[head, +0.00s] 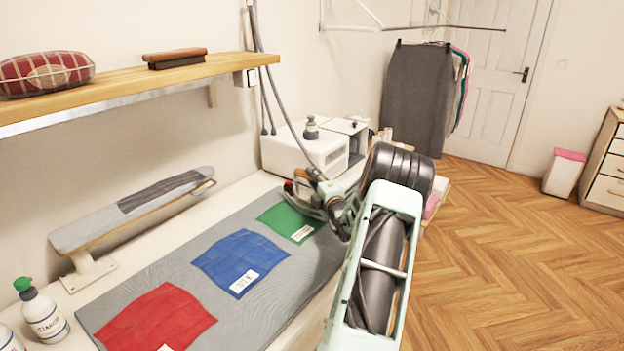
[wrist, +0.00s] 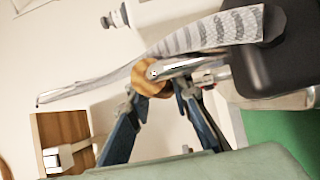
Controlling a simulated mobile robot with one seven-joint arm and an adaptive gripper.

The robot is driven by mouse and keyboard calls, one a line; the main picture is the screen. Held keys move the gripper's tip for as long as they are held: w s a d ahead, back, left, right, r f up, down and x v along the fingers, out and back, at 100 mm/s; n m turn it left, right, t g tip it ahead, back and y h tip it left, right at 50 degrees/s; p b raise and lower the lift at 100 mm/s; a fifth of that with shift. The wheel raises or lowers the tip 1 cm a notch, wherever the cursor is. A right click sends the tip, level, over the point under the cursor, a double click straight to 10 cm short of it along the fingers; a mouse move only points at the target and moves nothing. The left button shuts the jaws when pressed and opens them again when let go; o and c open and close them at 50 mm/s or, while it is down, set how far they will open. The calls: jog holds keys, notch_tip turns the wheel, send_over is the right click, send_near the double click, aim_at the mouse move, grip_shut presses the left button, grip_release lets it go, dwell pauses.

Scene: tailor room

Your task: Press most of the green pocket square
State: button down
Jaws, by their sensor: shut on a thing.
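The green pocket square (head: 284,219) lies on the grey pressing mat (head: 232,323), the farthest of three squares. Its right part is hidden behind the iron and my arm. The iron (head: 304,197), with a wooden handle, is at the square's far right edge. My gripper (head: 331,199) is at the iron. In the wrist view its blue fingers (wrist: 160,85) are closed around the wooden handle (wrist: 150,76). The iron's dark body (wrist: 262,66) shows at the right, with the green square (wrist: 285,128) below it. I cannot tell whether the soleplate touches the cloth.
A blue square (head: 228,256) and a red square (head: 150,318) lie nearer on the mat. A white steam unit (head: 290,151) stands beyond, with a grey hose (head: 277,90) overhead. A sleeve board (head: 90,223) and a starch bottle (head: 42,318) stand at left.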

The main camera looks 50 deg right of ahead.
jog(key=shift+r, duration=0.35)
